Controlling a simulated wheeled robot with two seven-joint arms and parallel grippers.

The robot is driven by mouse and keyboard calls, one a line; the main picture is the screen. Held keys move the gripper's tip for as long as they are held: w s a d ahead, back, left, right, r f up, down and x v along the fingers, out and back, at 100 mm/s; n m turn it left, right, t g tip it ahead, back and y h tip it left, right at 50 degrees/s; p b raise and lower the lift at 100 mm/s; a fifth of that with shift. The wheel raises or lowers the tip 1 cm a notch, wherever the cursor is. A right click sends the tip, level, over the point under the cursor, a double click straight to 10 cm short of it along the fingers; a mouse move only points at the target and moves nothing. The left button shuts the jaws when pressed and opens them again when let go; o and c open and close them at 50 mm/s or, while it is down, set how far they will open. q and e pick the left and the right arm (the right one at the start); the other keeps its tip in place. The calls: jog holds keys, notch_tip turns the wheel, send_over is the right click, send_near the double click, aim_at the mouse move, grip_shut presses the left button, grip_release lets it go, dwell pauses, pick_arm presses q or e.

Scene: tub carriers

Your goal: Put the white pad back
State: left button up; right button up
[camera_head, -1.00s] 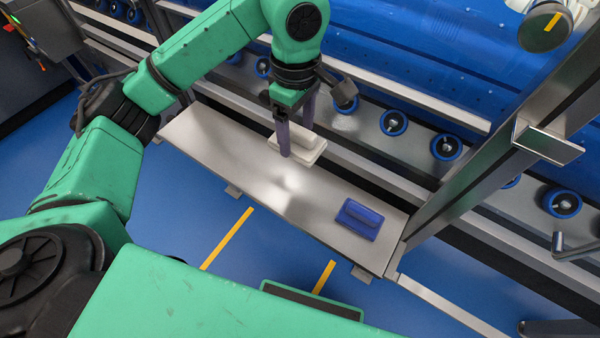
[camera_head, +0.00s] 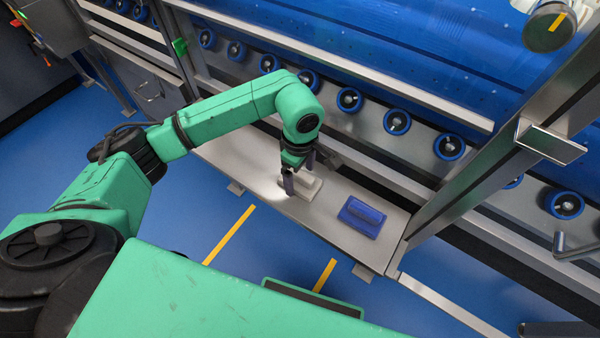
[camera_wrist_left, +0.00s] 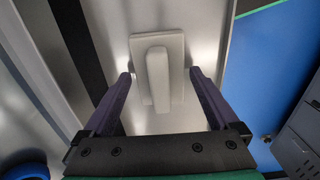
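The white pad (camera_head: 308,186), a flat block with a raised handle, is low over the pale shelf, at or just above its surface; I cannot tell whether it rests there. My left gripper (camera_head: 299,178) points down at it. My right gripper is not in view.
A blue pad (camera_head: 361,217) lies on the shelf (camera_head: 335,234), right of the white one. A metal post (camera_head: 490,135) rises at the shelf's right end. Blue rollers (camera_head: 397,121) and a rail run behind. Bare shelf lies to the left, with blue floor in front.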

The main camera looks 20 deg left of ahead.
aim_at(300, 173)
pick_arm(q)
jog(key=shift+r, duration=0.15)
notch_tip(300, 173, up, 12)
dwell(0.4)
dwell(0.3)
